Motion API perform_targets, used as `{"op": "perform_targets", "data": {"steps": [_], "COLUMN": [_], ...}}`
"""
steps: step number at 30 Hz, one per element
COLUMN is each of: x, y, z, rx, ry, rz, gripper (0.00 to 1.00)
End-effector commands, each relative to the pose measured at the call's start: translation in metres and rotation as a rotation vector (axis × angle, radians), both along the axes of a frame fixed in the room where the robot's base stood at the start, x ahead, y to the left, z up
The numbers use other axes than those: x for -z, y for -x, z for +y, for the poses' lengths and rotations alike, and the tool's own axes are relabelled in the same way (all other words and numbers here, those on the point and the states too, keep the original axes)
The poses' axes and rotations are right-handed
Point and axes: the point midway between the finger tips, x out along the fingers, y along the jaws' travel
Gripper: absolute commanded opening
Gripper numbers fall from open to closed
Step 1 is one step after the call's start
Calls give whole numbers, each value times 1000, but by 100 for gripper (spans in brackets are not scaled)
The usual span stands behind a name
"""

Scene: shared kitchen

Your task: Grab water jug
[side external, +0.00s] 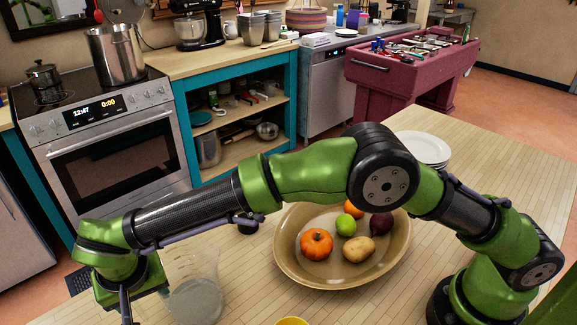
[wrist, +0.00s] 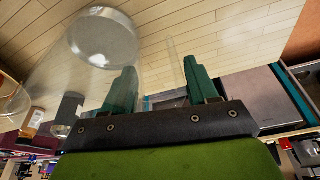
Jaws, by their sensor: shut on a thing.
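The water jug (side external: 194,294) is clear, with water in its lower part. It is at the lower left of the side view, over the wooden table's left end, just right of my arm's end. In the wrist view the transparent jug (wrist: 104,45) fills the upper left, with its round base showing. My gripper (wrist: 160,88) has two teal fingers, a little apart, at the jug's side. It is shut on the jug, apparently at a clear part by the handle, which is hard to make out. I cannot tell whether the jug touches the table.
A wide tan bowl (side external: 283,256) with a small pumpkin, a potato and other produce sits right of the jug, below my arm. A yellow item (side external: 292,321) shows at the bottom edge. White plates (side external: 424,147) are stacked farther back. The table (side external: 490,165) is clear behind them.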

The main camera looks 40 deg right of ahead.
Motion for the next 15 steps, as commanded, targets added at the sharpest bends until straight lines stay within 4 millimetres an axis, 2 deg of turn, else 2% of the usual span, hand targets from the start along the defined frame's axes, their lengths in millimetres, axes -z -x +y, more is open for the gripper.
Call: {"op": "perform_targets", "data": {"steps": [1,5,15], "x": [0,0,-3], "y": [0,0,0], "z": [0,0,1], "rx": [0,-1,-1], "ry": [-1,-1,-2], "rz": [0,0,-3], "gripper": [25,5,4]}}
